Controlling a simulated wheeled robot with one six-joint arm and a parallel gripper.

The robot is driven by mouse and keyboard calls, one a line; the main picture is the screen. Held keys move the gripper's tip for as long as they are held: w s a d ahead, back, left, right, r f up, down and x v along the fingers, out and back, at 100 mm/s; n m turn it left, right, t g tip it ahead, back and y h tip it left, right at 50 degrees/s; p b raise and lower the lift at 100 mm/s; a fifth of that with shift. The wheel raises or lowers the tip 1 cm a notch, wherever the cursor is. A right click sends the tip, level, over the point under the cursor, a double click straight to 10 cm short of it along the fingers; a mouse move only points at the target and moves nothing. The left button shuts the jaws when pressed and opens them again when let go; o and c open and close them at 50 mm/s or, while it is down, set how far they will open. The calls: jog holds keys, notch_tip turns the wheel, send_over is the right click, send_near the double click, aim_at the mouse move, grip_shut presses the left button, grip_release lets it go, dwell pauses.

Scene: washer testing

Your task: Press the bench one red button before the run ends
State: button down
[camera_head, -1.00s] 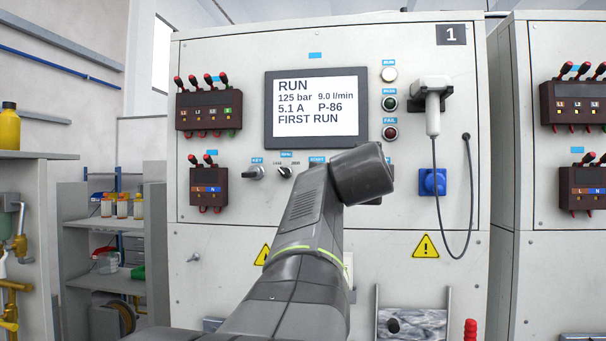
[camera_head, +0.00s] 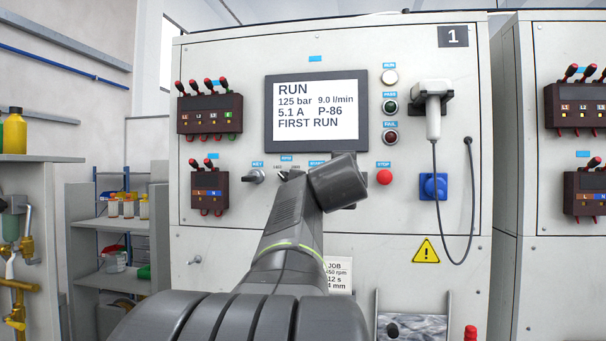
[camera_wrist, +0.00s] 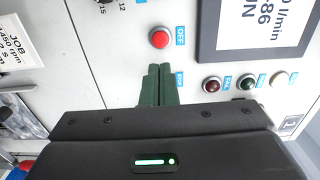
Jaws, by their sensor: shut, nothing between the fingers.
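Bench one (camera_head: 455,130) is a pale panel marked 1. Its red button (camera_head: 384,177), labelled STOP, is uncovered right of my arm in the head view. In the wrist view a red button (camera_wrist: 159,39) shows beyond my fingertips, with a label that looks like OFF. Another label, by the fingers, seems to read STOP; the panel spot beside it is hidden behind them. My gripper (camera_wrist: 158,70) is shut and empty, pointing at the panel. I cannot tell how far from it the fingertips are. My arm mostly hides the gripper in the head view.
The screen (camera_head: 317,113) reads RUN, 125 bar, FIRST RUN. Lamps (camera_head: 390,106) stand right of it. A key switch (camera_head: 253,177) is left of my arm. A white handset (camera_head: 433,110) with a hanging cable and a blue socket (camera_head: 433,187) are at right.

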jog(key=p+x, duration=0.4)
jog(key=x, duration=0.6)
jog(key=shift+w, duration=0.1)
jog(key=shift+w+d+r+b, duration=0.15)
jog(key=shift+w+b, duration=0.15)
jog(key=shift+w, duration=0.2)
jog(key=shift+s, duration=0.15)
jog(key=b+v, duration=0.5)
jog(key=v, duration=0.9)
jog(key=shift+b, duration=0.3)
